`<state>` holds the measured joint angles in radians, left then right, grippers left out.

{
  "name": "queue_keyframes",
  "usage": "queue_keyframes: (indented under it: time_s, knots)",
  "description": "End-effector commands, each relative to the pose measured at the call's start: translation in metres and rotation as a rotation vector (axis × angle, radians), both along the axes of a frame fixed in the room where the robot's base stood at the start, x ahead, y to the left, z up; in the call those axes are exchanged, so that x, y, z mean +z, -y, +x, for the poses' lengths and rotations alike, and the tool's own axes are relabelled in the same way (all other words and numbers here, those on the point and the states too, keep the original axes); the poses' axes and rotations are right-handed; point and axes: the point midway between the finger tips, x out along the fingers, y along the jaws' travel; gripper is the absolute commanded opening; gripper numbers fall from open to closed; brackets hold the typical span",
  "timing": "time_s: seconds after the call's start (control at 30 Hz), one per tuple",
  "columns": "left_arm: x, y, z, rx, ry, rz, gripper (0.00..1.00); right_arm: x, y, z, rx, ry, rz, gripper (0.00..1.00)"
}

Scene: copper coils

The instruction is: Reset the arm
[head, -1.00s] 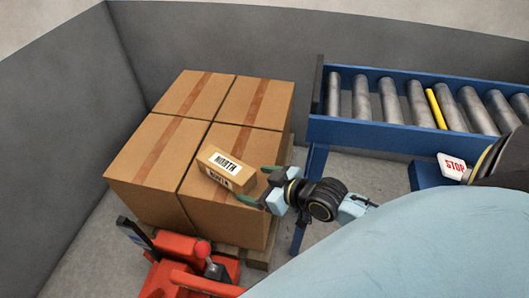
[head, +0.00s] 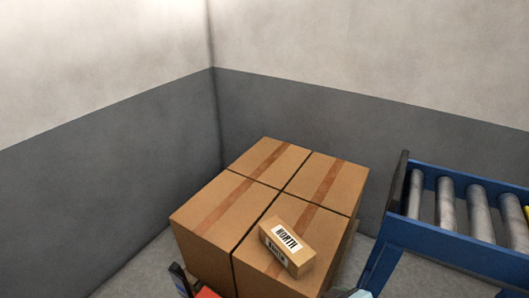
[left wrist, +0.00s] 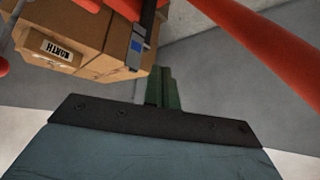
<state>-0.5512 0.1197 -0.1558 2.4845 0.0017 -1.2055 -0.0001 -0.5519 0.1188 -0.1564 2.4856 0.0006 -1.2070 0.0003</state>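My left gripper (left wrist: 163,88) shows in the left wrist view, its green fingers close together with nothing seen between them. In that view it is below and to the right of the cartons. My right gripper is in neither view; only a pale sliver, perhaps part of my arm, shows at the head view's bottom edge. A small carton labelled NORTH (head: 287,247) lies on the near right one of the large cartons (head: 216,215). It also shows upside down in the left wrist view (left wrist: 57,49), and no gripper touches it.
A blue roller conveyor (head: 447,248) stands at the right. Red bars (left wrist: 270,35) cross the left wrist view near my gripper, and a red piece (head: 205,292) shows at the head view's bottom edge. Grey walls (head: 110,165) close off the back and left.

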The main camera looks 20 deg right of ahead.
Motion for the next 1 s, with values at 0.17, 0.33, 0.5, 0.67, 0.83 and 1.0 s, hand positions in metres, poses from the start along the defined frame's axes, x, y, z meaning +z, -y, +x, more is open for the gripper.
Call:
queue_keyframes:
  time_s: [0.17, 0.33, 0.5, 0.67, 0.83, 1.0]
  knots:
    - [-0.004, 0.001, 0.002, -0.001, -0.02, 0.001, 0.0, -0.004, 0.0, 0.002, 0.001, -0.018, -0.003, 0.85]
    - [-0.026, 0.001, 0.006, 0.0, -0.091, 0.016, 0.0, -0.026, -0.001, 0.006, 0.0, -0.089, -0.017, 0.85]
    - [-0.061, -0.001, -0.003, -0.001, -0.179, 0.034, 0.0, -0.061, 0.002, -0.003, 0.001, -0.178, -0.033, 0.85]
    - [-0.09, -0.006, -0.023, -0.001, -0.251, 0.048, 0.0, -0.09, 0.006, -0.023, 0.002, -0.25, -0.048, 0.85]
    - [-0.111, -0.012, -0.053, -0.002, -0.322, 0.063, 0.0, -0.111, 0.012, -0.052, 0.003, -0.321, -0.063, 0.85]
    - [-0.124, -0.022, -0.097, -0.003, -0.405, 0.08, 0.0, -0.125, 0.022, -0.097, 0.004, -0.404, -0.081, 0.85]
